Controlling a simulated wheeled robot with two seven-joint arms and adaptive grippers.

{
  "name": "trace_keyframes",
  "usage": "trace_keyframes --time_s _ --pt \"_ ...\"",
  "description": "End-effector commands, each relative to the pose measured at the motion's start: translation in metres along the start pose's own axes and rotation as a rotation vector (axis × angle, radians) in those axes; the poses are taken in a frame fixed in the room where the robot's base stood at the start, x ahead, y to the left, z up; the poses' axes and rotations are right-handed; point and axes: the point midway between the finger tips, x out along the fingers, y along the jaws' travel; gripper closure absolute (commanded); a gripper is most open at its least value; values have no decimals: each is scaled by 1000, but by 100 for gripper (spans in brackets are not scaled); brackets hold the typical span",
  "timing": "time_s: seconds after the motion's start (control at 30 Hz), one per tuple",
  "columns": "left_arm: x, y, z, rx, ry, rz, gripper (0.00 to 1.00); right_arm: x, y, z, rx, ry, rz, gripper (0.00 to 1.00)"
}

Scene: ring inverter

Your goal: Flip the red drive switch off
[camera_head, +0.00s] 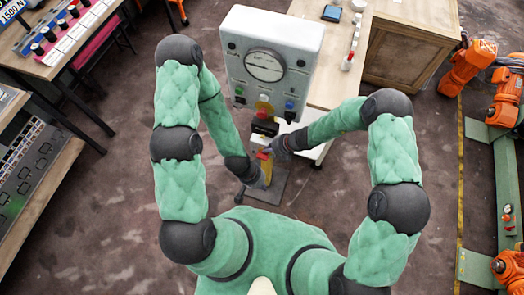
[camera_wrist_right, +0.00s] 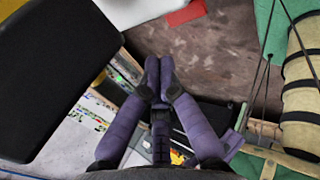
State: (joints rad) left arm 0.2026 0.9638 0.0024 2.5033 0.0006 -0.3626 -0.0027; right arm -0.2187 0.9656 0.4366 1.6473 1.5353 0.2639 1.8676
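A grey-white control panel (camera_head: 272,32) with a round dial (camera_head: 264,66) stands in the upper middle of the head view. Coloured buttons sit below the dial. A small red part (camera_head: 263,155), which may be the red drive switch, shows on a yellow and white unit below the panel. My right gripper (camera_head: 268,151) is beside it; contact cannot be told. In the right wrist view its purple fingers (camera_wrist_right: 158,77) are together with nothing visible between them. A flat red piece (camera_wrist_right: 185,12) lies beyond them. My left gripper (camera_head: 259,179) is low beside the yellow post; its fingers are too small to read.
A worktable with several switches (camera_head: 60,38) is at the left. Orange robot arms (camera_head: 468,67) stand at the right. Open brown floor (camera_head: 110,190) lies around me.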

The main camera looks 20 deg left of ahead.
Motion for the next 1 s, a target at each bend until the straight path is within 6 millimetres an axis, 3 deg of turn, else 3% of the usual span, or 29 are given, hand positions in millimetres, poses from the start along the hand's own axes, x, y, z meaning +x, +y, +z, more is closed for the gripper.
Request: trace_keyframes --time_s 0.2,0.4,1.0 --pt "0 0 0 0 0 0 100 -38 0 1 0 -1 0 100" --pt "0 0 0 0 0 0 100 -55 0 0 1 0 0 100" --pt "0 0 0 0 0 0 100 -57 0 0 0 1 0 100"
